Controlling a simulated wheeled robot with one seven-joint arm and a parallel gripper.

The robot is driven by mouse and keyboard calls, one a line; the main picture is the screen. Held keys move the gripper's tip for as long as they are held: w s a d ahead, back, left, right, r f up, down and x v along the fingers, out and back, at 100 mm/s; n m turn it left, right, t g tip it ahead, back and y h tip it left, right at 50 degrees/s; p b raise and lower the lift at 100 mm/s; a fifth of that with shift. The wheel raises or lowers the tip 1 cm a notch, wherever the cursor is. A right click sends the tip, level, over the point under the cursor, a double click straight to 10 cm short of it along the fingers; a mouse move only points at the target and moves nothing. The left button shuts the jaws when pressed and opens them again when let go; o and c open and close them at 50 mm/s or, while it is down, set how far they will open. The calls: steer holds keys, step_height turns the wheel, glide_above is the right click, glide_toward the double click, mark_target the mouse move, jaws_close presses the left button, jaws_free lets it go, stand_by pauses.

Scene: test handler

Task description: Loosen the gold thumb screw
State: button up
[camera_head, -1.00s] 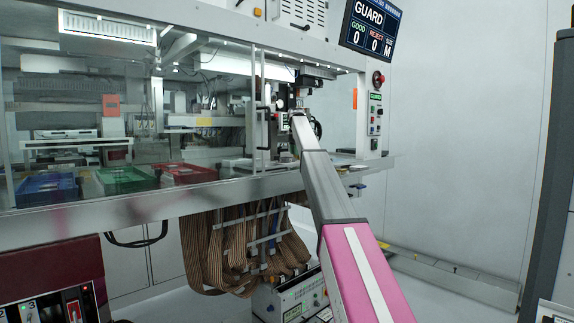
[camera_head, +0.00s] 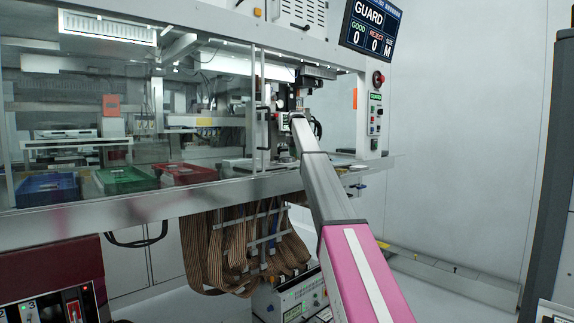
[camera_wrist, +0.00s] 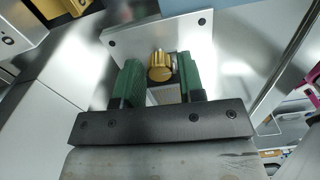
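The gold thumb screw (camera_wrist: 160,66) shows in the wrist view, in front of a bright metal plate (camera_wrist: 200,30) with dark bolts at its corners. My gripper (camera_wrist: 158,78) has two green fingers, one on each side of the screw. The fingers are apart, and a narrow gap seems to show between each finger and the screw. I cannot tell how far the screw lies beyond the fingertips. In the head view my arm reaches into the machine's opening, and its end (camera_head: 296,119) hides the screw there.
The machine's glass guard (camera_head: 130,110) stands left of my arm, with a metal ledge (camera_head: 230,196) below. Blue (camera_head: 45,188), green (camera_head: 125,180) and red (camera_head: 187,173) trays sit behind the glass. A control panel (camera_head: 375,115) is to the right. Ribbon cables (camera_head: 225,250) hang below.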

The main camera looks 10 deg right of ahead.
steer(key=shift+r, duration=0.1)
steer(key=shift+r, duration=2.4)
